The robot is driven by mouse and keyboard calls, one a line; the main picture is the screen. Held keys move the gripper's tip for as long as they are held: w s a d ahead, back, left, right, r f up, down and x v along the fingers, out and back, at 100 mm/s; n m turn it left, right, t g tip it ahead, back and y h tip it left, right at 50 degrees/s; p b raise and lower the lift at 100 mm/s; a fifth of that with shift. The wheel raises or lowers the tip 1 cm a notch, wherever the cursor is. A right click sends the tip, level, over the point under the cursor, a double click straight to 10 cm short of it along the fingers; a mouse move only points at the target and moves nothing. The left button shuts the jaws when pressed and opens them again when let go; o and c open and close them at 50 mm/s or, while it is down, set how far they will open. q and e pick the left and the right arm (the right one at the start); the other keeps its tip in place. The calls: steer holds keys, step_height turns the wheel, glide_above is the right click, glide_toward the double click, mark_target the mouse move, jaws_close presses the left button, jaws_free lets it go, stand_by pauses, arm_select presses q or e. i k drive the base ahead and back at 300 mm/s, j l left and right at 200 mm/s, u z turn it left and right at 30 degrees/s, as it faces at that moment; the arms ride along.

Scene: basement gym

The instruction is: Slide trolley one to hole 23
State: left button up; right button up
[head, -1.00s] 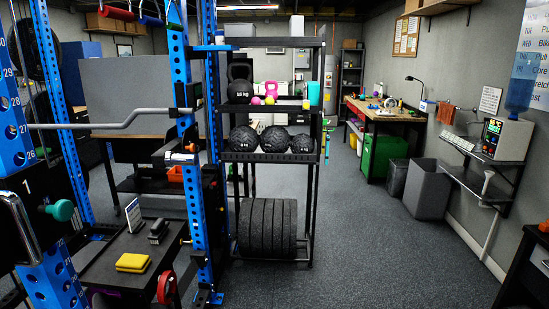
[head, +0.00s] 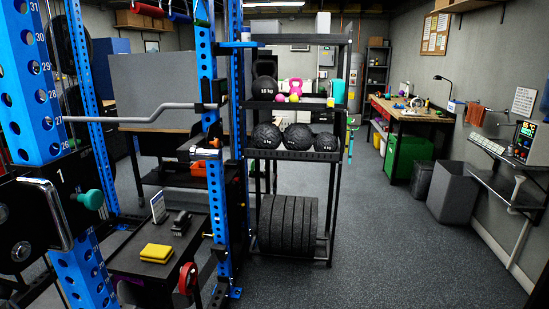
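Trolley one (head: 62,190), a black block marked with a white 1, sits on the blue upright (head: 38,125) at the left edge. A teal knob (head: 93,199) sticks out from its right side, and a chrome handle (head: 58,222) is on its front. Hole numbers 31, 29, 27 and 26 show above the trolley. It covers the holes just below 26, so hole 23 cannot be made out. Neither of my grippers is in view.
A low black table (head: 125,258) with a yellow block (head: 156,253) stands inside the rack. A ball shelf (head: 318,155) stands behind. The floor (head: 400,250) at right is clear.

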mark_target(39, 215)
steer(key=u, duration=1.45)
